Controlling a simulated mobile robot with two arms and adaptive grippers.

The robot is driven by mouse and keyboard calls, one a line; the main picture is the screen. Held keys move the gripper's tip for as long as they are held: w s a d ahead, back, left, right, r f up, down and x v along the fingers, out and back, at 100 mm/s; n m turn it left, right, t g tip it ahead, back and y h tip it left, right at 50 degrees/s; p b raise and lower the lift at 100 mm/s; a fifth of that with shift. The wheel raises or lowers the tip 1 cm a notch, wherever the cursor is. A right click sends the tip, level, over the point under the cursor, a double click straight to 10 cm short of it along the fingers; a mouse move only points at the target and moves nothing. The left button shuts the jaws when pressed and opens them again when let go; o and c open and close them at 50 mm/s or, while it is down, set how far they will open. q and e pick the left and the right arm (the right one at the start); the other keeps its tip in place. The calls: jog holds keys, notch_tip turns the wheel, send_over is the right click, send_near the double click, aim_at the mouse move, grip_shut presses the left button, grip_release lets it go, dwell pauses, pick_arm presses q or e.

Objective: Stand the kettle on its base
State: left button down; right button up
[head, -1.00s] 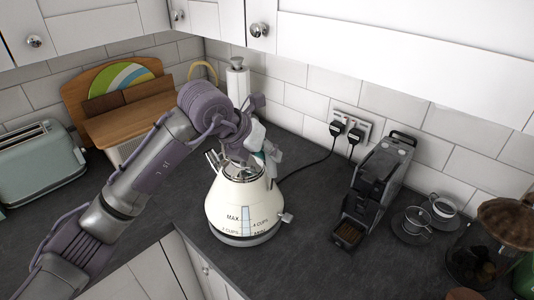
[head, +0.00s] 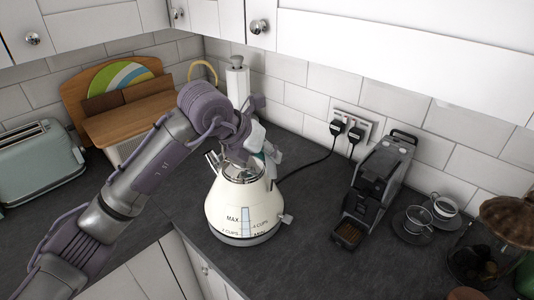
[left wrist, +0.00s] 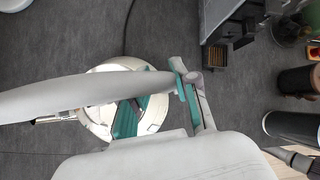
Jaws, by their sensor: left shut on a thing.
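The cream kettle (head: 240,205) stands upright near the middle of the worktop in the head view, with MAX and CUPS marks on its side. A dark base (head: 243,239) shows as a thin band under it; I cannot tell whether the kettle sits fully on it. My left gripper (head: 262,160) is shut at the kettle's top right, on its handle, which the fingers mostly hide. In the left wrist view the kettle (left wrist: 100,108) lies below the gripper (left wrist: 160,112), partly covered by its fingers. My right gripper is in neither view.
A black coffee machine (head: 378,185) and glass cups (head: 418,219) stand to the right. A power cord (head: 312,165) runs from the wall sockets (head: 350,128) toward the kettle. A toaster (head: 38,162) and wooden boards (head: 125,115) are at the left. The worktop between kettle and coffee machine is clear.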

pick_arm(q)
jog(key=c, duration=1.1)
grip_release()
jog(key=shift+c, duration=0.2)
jog(key=shift+s+f, duration=0.1)
jog(key=shift+f, duration=0.2)
jog(key=shift+v, duration=0.8)
jog(key=p+v, duration=0.2)
jog(key=v, duration=0.7)
jog(key=shift+r+p, duration=0.25)
jog(key=shift+p, duration=0.1)
jog(key=shift+s+a, duration=0.1)
jog(key=shift+a, duration=0.1)
